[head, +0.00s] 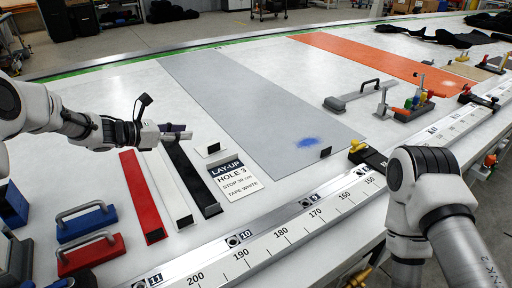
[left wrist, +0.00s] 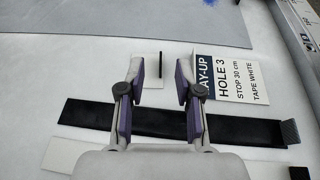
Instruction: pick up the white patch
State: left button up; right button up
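The white patch (head: 211,150) is a small white square with a black tab, lying flat on the pale table just behind the lay-up card. It also shows in the left wrist view (left wrist: 152,72), beyond and partly between my fingers, with its left part hidden behind the left finger. My left gripper (head: 178,131) is open and empty, above the far end of the black strip (head: 192,178), to the left of the patch and apart from it. The fingers stand apart in the left wrist view (left wrist: 160,85). My right gripper is outside the views.
The lay-up card (head: 232,182) lies right beside the patch. A white strip (head: 168,188) and a red strip (head: 141,196) lie left of the black one. A large grey sheet (head: 240,95) lies behind. Blue and red handled blocks (head: 88,222) stand at front left.

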pick_arm(q)
jog(key=b, duration=0.1)
send_near(208, 155)
jog(key=shift+g, duration=0.3)
jog(key=w+d, duration=0.1)
jog(key=w+d+r, duration=0.1)
jog(key=w+d, duration=0.1)
jog(key=shift+s+d+r+p, duration=0.1)
jog(key=shift+d+r+p, duration=0.1)
jog(key=shift+d+p, duration=0.3)
jog(key=x, duration=0.2)
jog(key=p+x, duration=0.1)
jog(key=x, duration=0.2)
jog(key=shift+w+a+f, duration=0.1)
jog(key=shift+w+f, duration=0.25)
jog(key=shift+w, duration=0.05)
jog(key=shift+s+a+r, duration=0.1)
jog(key=shift+s+r, duration=0.05)
jog(key=shift+s, duration=0.05)
jog(key=shift+c, duration=0.3)
jog(key=shift+w, duration=0.1)
grip_shut()
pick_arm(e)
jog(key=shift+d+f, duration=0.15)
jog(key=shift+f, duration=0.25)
